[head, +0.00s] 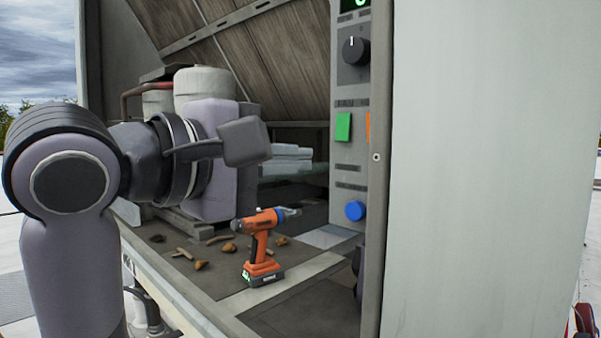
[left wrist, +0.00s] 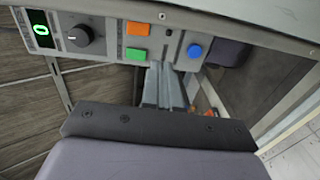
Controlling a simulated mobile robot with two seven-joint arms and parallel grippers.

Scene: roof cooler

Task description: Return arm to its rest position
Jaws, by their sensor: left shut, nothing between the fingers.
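My left arm comes in from the left in the head view. My left gripper (head: 247,141) is raised inside the open cooler housing, apart from the control panel (head: 347,182) in that picture. Its fingers are shut with nothing between them. In the left wrist view the closed grey fingers (left wrist: 165,88) point toward the panel, below the green button (left wrist: 136,54) and left of the blue button (left wrist: 194,51). Whether they touch the panel cannot be told. My right gripper is not in view.
An orange cordless drill (head: 262,245) stands upright on the housing floor, below my left gripper. Dry leaves (head: 200,265) lie beside it. The panel also has a black knob (head: 355,51) and an orange button (left wrist: 137,28). A large pale door panel (head: 490,170) fills the right.

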